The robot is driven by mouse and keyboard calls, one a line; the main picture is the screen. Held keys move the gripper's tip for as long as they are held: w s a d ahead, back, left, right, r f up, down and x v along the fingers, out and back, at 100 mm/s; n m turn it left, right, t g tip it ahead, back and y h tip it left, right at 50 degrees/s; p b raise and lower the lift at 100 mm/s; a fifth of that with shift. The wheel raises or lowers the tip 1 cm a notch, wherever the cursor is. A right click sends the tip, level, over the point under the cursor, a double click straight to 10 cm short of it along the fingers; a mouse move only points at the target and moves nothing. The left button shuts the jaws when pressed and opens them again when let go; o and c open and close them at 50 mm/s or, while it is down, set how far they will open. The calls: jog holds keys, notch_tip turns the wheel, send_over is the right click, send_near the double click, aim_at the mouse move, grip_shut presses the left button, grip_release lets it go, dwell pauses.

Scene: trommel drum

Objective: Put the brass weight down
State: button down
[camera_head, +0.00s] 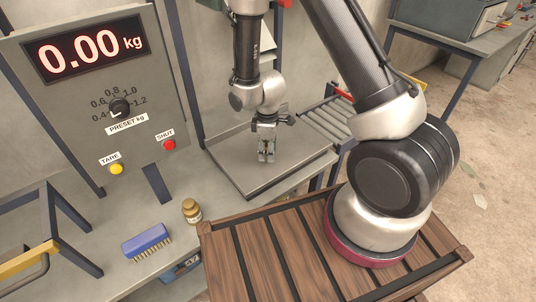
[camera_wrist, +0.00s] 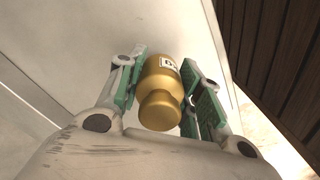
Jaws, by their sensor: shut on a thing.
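My gripper (camera_head: 267,152) is over the flat grey plate (camera_head: 238,168) in the head view, pointing down. In the wrist view my gripper (camera_wrist: 165,88) is shut on a brass weight (camera_wrist: 160,92), with green-padded fingers on both sides of it. The weight has a rounded knob towards the camera and a white label, partly cut off from view. In the head view the held weight is too small and covered to make out clearly. A second brass bottle-shaped weight (camera_head: 191,211) stands upright on the bench, apart from my gripper.
The display (camera_head: 88,46) reads 0.00 kg, with a preset knob (camera_head: 119,106), a yellow TARE button (camera_head: 116,169) and a red SHUT button (camera_head: 169,145) below. A blue brush (camera_head: 147,239) lies on the bench. A roller track (camera_head: 328,123) is right of the plate.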

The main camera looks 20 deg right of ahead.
jog(key=shift+f, duration=1.15)
jog(key=c, duration=1)
grip_release()
jog(key=shift+f, duration=0.1)
jog(key=shift+o, duration=0.2)
